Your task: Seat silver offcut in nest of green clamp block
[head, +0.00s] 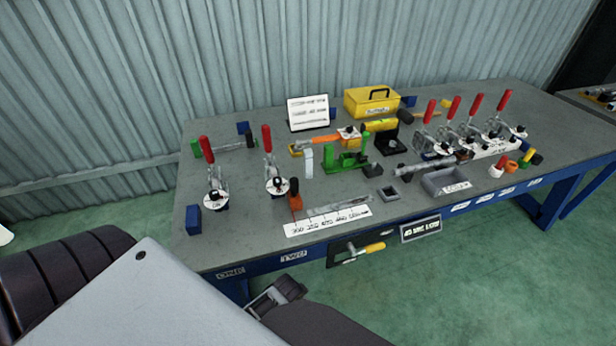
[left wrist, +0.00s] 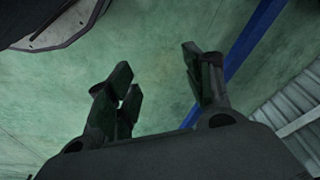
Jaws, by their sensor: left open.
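The green clamp block (head: 346,160) stands near the middle of the grey bench in the head view; its nest is too small to make out. I cannot tell for sure which piece is the silver offcut. A long silver-grey piece (head: 340,206) lies along the white ruler at the front, and a pale upright piece (head: 309,161) stands just left of the green block. My left gripper (left wrist: 157,62) is open and empty in the left wrist view, with green floor behind its fingers, away from the bench-top objects.
Red-handled toggle clamps (head: 216,190) stand on the left, with several more at the right rear. A grey tray (head: 446,181), a small grey square holder (head: 389,194) and a yellow toolbox (head: 371,102) are also on the bench (head: 240,240). The left front top is mostly clear.

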